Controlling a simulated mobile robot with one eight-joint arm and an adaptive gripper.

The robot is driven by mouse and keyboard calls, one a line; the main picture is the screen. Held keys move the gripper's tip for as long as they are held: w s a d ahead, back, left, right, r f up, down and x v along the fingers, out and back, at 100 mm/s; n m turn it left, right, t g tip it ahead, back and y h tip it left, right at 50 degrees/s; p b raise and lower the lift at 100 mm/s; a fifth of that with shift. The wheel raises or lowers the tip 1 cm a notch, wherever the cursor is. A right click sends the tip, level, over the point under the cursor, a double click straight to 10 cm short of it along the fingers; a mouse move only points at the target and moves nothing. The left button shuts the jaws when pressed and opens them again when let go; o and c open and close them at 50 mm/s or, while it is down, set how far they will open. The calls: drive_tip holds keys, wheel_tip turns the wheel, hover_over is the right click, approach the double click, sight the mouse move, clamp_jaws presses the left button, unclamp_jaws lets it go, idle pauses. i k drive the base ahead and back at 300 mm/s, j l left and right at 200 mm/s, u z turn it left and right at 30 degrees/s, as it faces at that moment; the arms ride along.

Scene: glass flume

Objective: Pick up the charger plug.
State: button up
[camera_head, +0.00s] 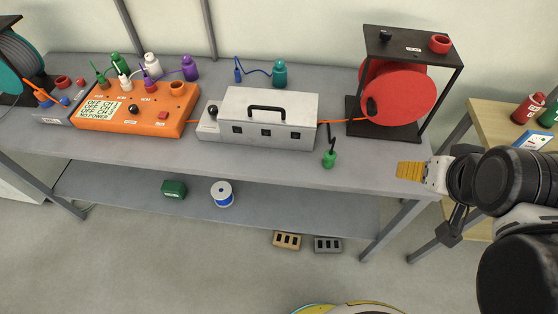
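I cannot tell for sure which object is the charger plug. A small green plug-like piece (329,159) with a black stem or cord rising from it is near the table's front edge. A teal bottle-shaped piece (280,74) at the back has a blue cord running to a small blue piece (238,73). A black piece (371,105) sits by the red reel, near the end of an orange cord. My gripper (408,171) has yellow fingertips and is at the table's front right corner, right of the green piece and apart from it. Its finger gap does not show.
A grey metal box (280,108) with a black handle and an orange meter (150,118) stand on the grey table (200,157). A red cable reel (405,92) in a black frame stands at the right. Several coloured bottle-shaped pieces crowd the back left. A wooden table (490,112) is farther right.

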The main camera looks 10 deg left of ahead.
sight(329, 158)
drive_tip(key=u, duration=0.55)
drive_tip(key=k+l+u, duration=0.15)
drive_tip(key=k+u, duration=0.25)
drive_tip(key=k, duration=0.15)
drive_tip(key=k+u, duration=0.4)
drive_tip(key=k, duration=0.2)
